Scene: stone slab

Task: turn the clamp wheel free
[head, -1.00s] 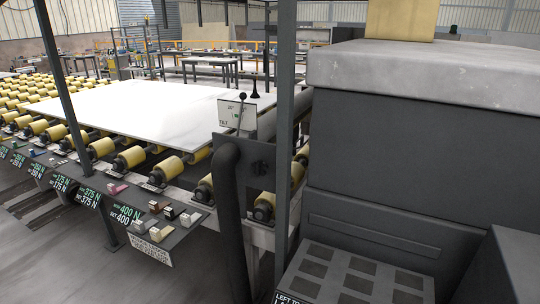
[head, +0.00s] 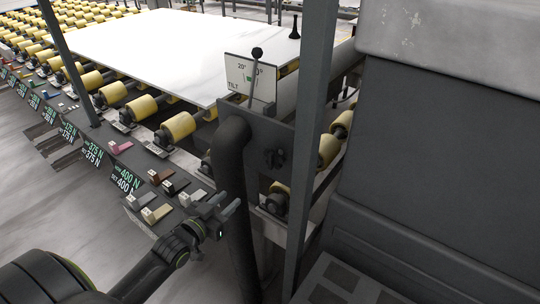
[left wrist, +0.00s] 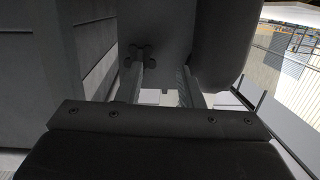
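The clamp wheel (head: 275,158) is a small dark lobed knob on the face of a dark grey plate (head: 262,135), below the tilt lever (head: 254,75). It also shows in the left wrist view (left wrist: 146,54), just beyond the tip of the left-hand finger. My left gripper (head: 228,204) is to the left of the wheel and lower in the head view, in front of the thick dark pipe (head: 232,165). Its two fingers (left wrist: 160,78) are apart with nothing between them. The gripper appears clear of the wheel. My right gripper is in neither view.
The pipe stands between my left gripper and the wheel in the head view. A grey post (head: 316,110) rises right of the wheel. A white slab (head: 170,50) lies on yellow rollers behind. Small coloured levers (head: 160,176) line the rail at left.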

